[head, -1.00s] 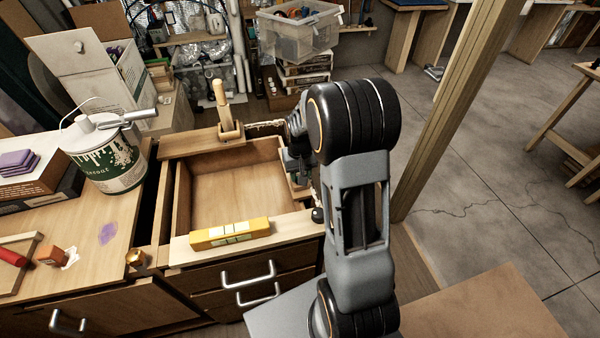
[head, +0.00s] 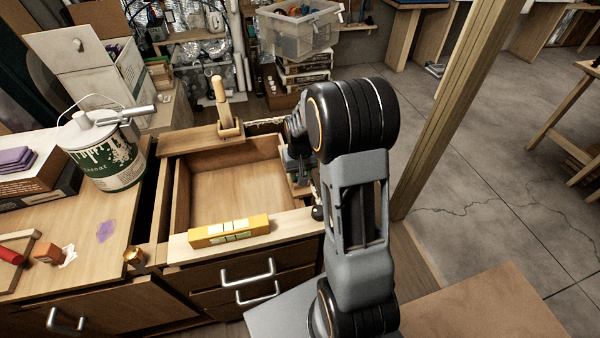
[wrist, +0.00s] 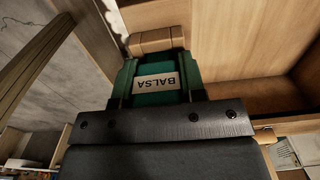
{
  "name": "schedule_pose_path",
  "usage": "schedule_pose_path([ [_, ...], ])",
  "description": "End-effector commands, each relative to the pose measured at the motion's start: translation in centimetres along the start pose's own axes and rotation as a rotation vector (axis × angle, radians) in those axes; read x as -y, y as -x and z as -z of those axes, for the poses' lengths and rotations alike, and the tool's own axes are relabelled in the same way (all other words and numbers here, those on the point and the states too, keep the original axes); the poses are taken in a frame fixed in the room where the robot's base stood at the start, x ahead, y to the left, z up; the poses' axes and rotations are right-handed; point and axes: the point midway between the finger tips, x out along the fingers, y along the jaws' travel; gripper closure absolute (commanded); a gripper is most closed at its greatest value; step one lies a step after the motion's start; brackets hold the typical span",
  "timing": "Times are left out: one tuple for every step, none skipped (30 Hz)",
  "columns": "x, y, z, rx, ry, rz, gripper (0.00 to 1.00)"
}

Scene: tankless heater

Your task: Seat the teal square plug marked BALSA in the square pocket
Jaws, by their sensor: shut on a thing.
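The teal plug (wrist: 158,72) shows in the wrist view, its white BALSA label upside down. My gripper (wrist: 157,90) is shut on it, with a finger along each side. A light wooden piece with rounded edges (wrist: 157,40) lies just beyond the plug; I cannot tell whether they touch. In the head view my gripper (head: 298,168) is at the right side of the open wooden box (head: 235,190), largely behind my arm. The plug cannot be made out there. I cannot clearly identify the square pocket in either view.
A yellow box (head: 229,231) lies on the front ledge. A wooden handle (head: 221,103) stands in a holder at the back. The wooden box's middle is empty.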

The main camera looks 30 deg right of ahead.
Motion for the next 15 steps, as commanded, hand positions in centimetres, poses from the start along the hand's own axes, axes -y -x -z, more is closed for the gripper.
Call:
schedule_pose_path([
  [0.0,-0.15,0.0,0.0,0.0,0.0,0.95],
  [0.0,-0.19,-0.01,0.0,0.0,0.0,0.95],
  [0.0,-0.26,-0.01,0.0,0.0,0.0,0.95],
  [0.0,-0.3,-0.01,0.0,0.0,0.0,0.95],
  [0.0,-0.23,-0.01,0.0,0.0,0.0,0.95],
  [0.0,-0.22,-0.01,0.001,0.0,0.0,0.95],
  [0.0,-0.22,-0.02,0.001,0.0,0.0,0.95],
  [0.0,-0.22,-0.02,0.001,0.0,0.0,0.95],
  [0.0,-0.23,-0.02,0.001,0.0,0.0,0.95],
  [0.0,-0.24,-0.03,0.001,0.0,0.0,0.95],
  [0.0,-0.25,-0.03,0.001,0.0,0.0,0.95],
  [0.0,-0.27,-0.03,0.001,0.0,0.0,0.95],
  [0.0,-0.27,-0.04,0.001,0.0,0.0,0.95],
  [0.0,-0.28,-0.04,0.001,0.0,0.0,0.95],
  [0.0,-0.28,-0.04,0.002,0.0,0.0,0.59],
])
